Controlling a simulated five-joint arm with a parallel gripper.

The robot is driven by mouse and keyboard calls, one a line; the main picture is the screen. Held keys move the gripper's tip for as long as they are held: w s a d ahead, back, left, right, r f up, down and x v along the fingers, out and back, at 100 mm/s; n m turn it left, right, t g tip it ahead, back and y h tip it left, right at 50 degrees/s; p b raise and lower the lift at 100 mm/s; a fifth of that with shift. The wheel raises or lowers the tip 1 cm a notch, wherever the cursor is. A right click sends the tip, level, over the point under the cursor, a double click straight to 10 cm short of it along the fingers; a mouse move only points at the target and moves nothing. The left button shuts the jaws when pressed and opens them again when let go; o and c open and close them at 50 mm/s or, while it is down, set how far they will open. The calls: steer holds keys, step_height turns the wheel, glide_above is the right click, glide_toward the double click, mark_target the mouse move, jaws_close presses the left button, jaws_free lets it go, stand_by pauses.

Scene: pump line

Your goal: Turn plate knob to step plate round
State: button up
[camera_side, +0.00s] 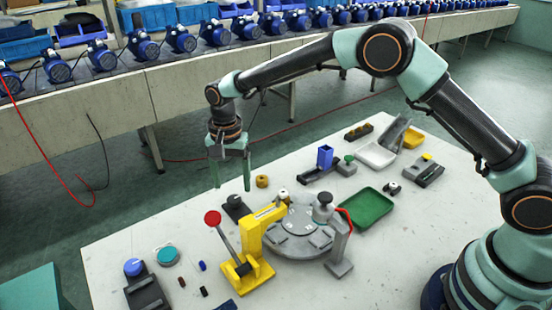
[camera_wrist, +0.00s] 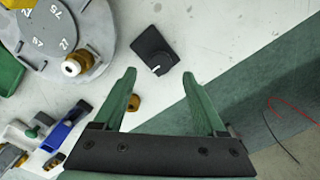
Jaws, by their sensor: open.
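The round grey plate (camera_side: 300,228) lies flat on the table, with numbers on its top; part of it shows at the upper left of the wrist view (camera_wrist: 70,25). Beside it is a black knob on a dark square base (camera_side: 236,207), probably the plate knob. In the wrist view this knob (camera_wrist: 155,58) has a white pointer mark and sits just beyond the space between my fingertips. My gripper (camera_side: 232,182) is open and empty, pointing down above the table near the knob; its two green fingers also show in the wrist view (camera_wrist: 158,76). It touches nothing.
A yellow lever press (camera_side: 255,255) with a red ball handle stands in front of the plate. A brass nut (camera_side: 262,181) lies behind the knob. A grey post with a red lever (camera_side: 343,245) and a green tray (camera_side: 366,208) are to the right. The table's far edge is close.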

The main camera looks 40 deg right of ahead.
mark_target(234, 199)
steer(key=shift+f, duration=2.4)
jaws_close()
